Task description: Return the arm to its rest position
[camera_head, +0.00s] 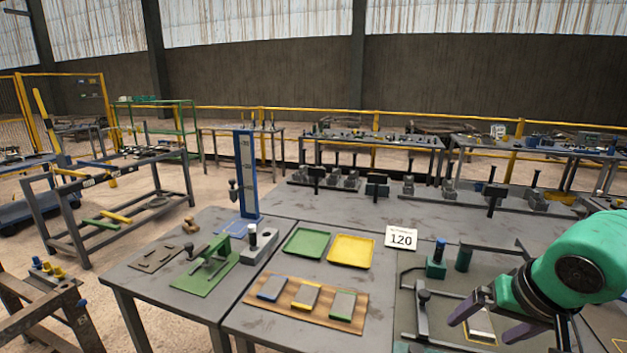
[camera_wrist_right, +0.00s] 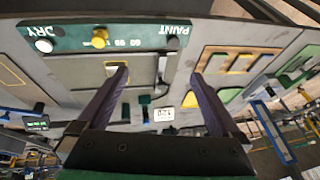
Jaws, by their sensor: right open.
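My right arm, green with dark gripper fingers, comes in from the right of the head view. The right gripper (camera_head: 482,328) is open and empty, over the right part of the grey workbench (camera_head: 385,290). The right wrist view shows its two purple-dark fingers (camera_wrist_right: 158,75) spread apart with nothing between them. Below and beyond them lie a flat panel and a green strip (camera_wrist_right: 75,40) marked DRY and PAINT with a yellow knob (camera_wrist_right: 99,38). My left arm and gripper are not in view.
On the bench stand a card reading 120 (camera_head: 401,238), a green tray (camera_head: 306,243), a yellow tray (camera_head: 351,251), a wooden board (camera_head: 290,308) with three coloured-edged plates, and a blue upright gauge (camera_head: 246,175). A dark frame and green block (camera_head: 436,268) stand near my right gripper.

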